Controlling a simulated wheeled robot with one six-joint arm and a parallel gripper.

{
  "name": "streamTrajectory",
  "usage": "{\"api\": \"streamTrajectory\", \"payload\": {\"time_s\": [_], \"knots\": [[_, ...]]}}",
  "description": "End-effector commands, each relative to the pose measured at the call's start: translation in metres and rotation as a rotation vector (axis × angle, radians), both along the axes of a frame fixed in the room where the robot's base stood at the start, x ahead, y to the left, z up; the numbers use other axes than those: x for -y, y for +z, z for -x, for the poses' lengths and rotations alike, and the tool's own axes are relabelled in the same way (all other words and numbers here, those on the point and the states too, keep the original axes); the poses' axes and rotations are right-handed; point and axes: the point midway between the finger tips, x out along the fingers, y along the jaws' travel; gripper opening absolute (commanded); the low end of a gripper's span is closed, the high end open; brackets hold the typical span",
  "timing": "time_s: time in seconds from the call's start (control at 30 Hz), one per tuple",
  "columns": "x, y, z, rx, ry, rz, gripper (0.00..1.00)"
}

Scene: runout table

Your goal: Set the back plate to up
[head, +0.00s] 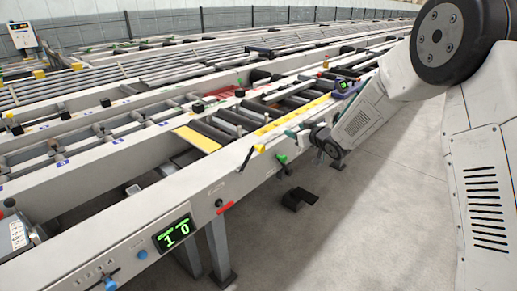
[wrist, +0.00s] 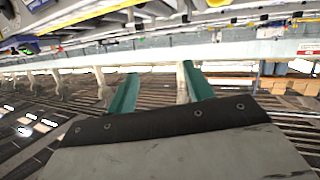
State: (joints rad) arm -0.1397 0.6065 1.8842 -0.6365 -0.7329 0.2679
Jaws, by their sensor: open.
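I cannot tell for sure which part is the back plate. A flat yellow plate (head: 197,138) lies across the near lane of the runout table, beside dark rollers. A long yellow strip (head: 292,115) with dark marks runs along the lane further right. A black lever (head: 246,159) and a yellow knob (head: 259,148) sit on the near rail. My gripper (head: 291,133) is near the rail, right of the yellow knob; its fingers are small there. In the wrist view, my gripper (wrist: 159,72) shows two teal fingers spread apart with nothing between them.
A purple device (head: 344,86) stands further along. Table legs (head: 219,248) stand below; the concrete floor (head: 330,235) at right is mostly clear.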

Motion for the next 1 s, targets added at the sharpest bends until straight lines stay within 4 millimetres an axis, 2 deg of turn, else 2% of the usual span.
{"api": "streamTrajectory", "payload": {"time_s": [0.03, 0.1, 0.2, 0.33, 0.53, 0.8, 1.0], "knots": [[-0.017, -0.025, -0.004, 0.019, 0.059, -0.039, 0.52], [-0.037, -0.048, -0.006, 0.051, 0.134, -0.097, 0.52], [-0.059, -0.075, -0.001, 0.085, 0.222, -0.171, 0.52], [-0.076, -0.095, 0.006, 0.111, 0.296, -0.237, 0.52], [-0.090, -0.103, 0.004, 0.124, 0.329, -0.268, 0.52], [-0.124, -0.103, -0.022, 0.123, 0.327, -0.266, 0.52], [-0.139, -0.102, -0.036, 0.123, 0.326, -0.267, 0.52]]}}
